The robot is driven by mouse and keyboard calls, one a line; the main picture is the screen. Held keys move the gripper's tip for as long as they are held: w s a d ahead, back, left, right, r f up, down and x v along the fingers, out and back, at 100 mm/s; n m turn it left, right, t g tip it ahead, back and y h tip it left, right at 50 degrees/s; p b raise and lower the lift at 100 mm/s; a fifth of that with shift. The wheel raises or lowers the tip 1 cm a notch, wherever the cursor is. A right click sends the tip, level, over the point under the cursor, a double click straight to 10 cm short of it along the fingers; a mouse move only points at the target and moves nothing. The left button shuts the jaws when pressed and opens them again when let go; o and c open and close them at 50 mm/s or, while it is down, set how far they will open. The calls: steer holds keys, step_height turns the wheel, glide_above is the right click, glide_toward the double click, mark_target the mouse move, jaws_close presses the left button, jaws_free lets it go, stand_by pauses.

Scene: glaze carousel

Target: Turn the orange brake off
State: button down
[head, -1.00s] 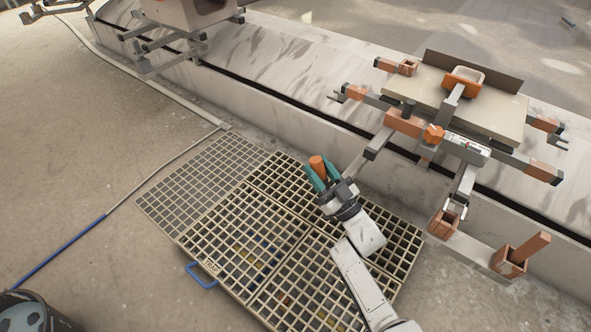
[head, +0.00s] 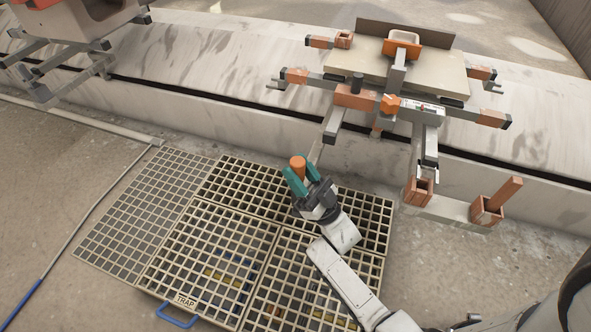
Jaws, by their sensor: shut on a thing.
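My gripper (head: 297,180), with teal fingers, is shut on an upright orange cylinder (head: 298,163) above the floor grating. Only the cylinder's top shows between the fingers; its lower part is hidden. A thin grey bar (head: 317,151) shows just beyond the fingers toward the carousel frame; whether it joins the cylinder, I cannot tell. An orange many-sided knob (head: 390,103) sits on the carousel frame (head: 430,117), apart from my gripper, farther back and to the right. I cannot tell from lettering which orange part is the brake.
A floor grating (head: 207,245) with a TRAP label and blue handle (head: 178,318) lies below my arm. The pale carousel wall (head: 220,115) runs behind. Two brown square sockets (head: 419,192) (head: 487,212) stand at right, one holding a brown post.

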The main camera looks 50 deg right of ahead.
steer(key=shift+s, duration=0.1)
steer(key=c, duration=0.8)
jaws_free()
steer(key=shift+o, duration=0.2)
steer(key=v, duration=1)
steer(key=shift+s+f, duration=0.25)
steer(key=shift+f, duration=0.05)
